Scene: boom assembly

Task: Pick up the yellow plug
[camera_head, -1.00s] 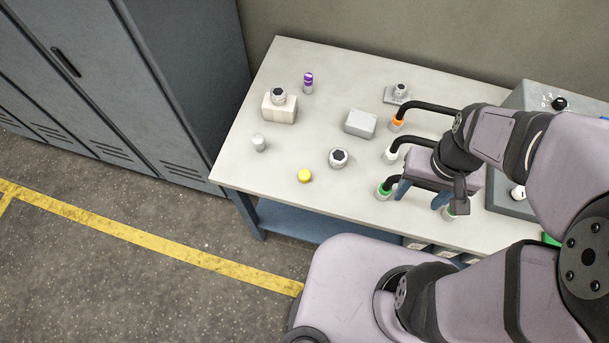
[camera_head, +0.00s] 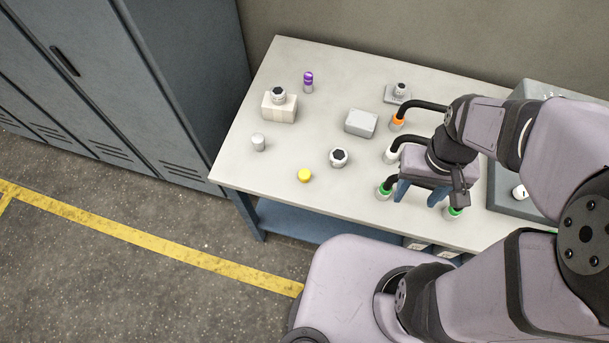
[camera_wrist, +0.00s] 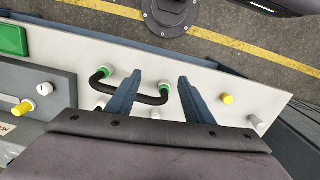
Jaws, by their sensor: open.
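The yellow plug (camera_head: 304,175) stands on the table near its front edge, left of the middle. In the wrist view a yellow piece on the table (camera_wrist: 228,98), right of my fingers, appears to be the same plug. My gripper (camera_head: 420,192) is open and well to the right of the plug. In the wrist view my gripper's two blue fingers (camera_wrist: 160,78) are spread apart over a black hose with green ends (camera_wrist: 140,97). No yellow plug is between them.
Hoses lie on the right. Another yellow piece (camera_wrist: 22,107) is on the larger grey box.

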